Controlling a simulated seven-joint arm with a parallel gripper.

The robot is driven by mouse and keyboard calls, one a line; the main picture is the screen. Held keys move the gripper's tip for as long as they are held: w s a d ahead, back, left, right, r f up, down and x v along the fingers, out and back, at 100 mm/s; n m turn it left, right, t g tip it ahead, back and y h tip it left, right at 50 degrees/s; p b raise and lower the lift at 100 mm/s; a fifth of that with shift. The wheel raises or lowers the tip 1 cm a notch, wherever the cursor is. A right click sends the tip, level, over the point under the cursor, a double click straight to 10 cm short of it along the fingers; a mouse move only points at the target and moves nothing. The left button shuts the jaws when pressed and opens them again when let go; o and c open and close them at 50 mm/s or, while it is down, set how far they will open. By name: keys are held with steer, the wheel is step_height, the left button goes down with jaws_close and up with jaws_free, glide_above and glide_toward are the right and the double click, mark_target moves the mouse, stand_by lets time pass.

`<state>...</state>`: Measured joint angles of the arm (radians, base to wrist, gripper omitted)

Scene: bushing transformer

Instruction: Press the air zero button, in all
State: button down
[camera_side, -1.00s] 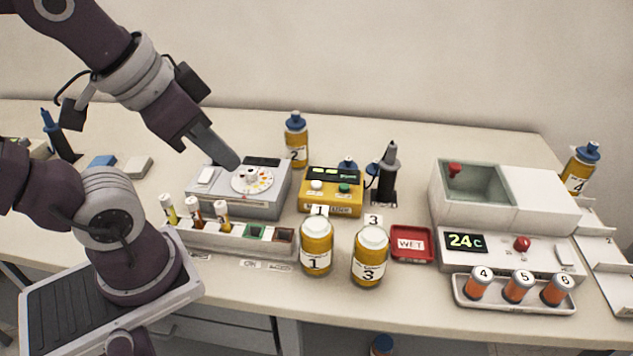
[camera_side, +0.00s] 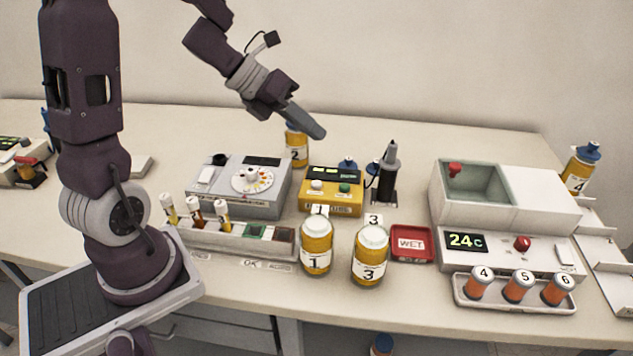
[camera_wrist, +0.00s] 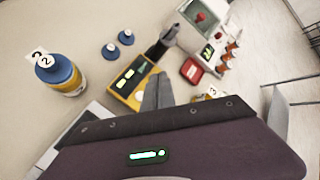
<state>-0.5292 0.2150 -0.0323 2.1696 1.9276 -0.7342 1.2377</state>
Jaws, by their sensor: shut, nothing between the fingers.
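I cannot read which button is the air zero one. My gripper (camera_side: 318,132) is shut and empty, in the air above and behind the box, pointing down to the right.
A grey dial unit (camera_side: 240,186) is left of the box. Bottle 2 (camera_side: 296,150) stands behind, close to my gripper. A black probe in a stand (camera_side: 388,175) is at the right. Bottles 1 (camera_side: 316,247) and 3 (camera_side: 370,257) stand in front.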

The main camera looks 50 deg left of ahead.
mark_target(312, 183)
steer(key=shift+f, duration=0.1)
steer(key=shift+f, duration=4.3)
steer(key=shift+f, duration=0.1)
steer(key=shift+f, duration=0.3)
steer(key=shift+f, duration=0.45)
steer(key=shift+r, duration=0.85)
steer(key=shift+r, duration=2.55)
